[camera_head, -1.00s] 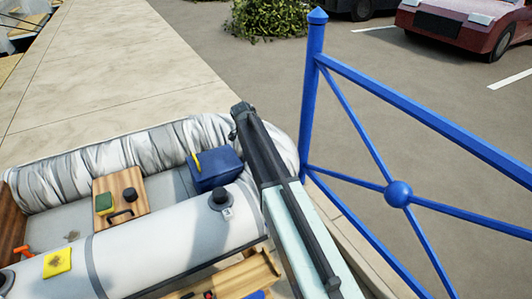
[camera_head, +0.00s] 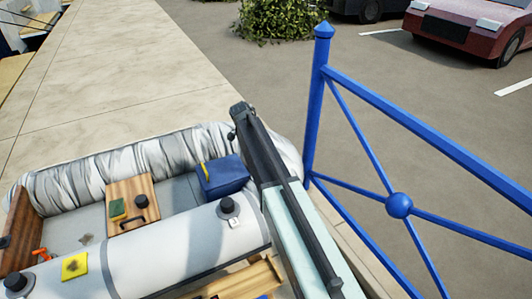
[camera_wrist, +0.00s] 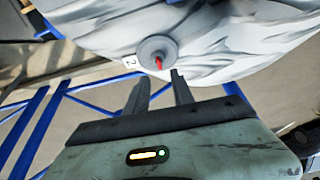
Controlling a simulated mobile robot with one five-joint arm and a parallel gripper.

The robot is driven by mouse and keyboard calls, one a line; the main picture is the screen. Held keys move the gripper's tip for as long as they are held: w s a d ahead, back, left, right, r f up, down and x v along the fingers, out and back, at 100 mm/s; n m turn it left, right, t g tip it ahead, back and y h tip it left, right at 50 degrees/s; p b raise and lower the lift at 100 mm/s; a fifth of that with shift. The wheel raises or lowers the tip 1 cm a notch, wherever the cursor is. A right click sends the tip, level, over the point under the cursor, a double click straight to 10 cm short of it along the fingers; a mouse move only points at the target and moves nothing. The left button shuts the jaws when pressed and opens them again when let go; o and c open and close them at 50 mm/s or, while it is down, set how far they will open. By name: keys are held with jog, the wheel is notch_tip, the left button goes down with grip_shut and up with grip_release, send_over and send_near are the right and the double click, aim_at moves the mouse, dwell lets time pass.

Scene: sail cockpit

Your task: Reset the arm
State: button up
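My gripper shows in the wrist view (camera_wrist: 161,82), with its two dark fingers apart and nothing between them. Beyond the fingertips is a grey-white inflatable surface (camera_wrist: 225,45) with a round grey valve (camera_wrist: 150,45) bearing a red part, beside a small white tag. The gripper looks apart from it, though the exact distance is unclear. In the head view my pale green and black arm rises from the bottom, right of the boat, and its far end covers part of the tube. I cannot make out the fingers there.
A blue railing (camera_head: 313,110) stands right of my arm. Paving (camera_head: 110,80) behind is clear.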

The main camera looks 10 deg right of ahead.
jog(key=s+d+r+p, duration=0.25)
jog(key=s+d, duration=0.45)
jog(key=s, duration=0.4)
jog(key=s+a+f+n+g+y, duration=0.1)
jog(key=s+a+n+y, duration=0.2)
jog(key=s+n, duration=1.1)
jog(key=s+y, duration=0.1)
jog(key=s, duration=0.1)
jog(key=shift+s+n+p, duration=0.3)
jog(key=shift+p, duration=0.1)
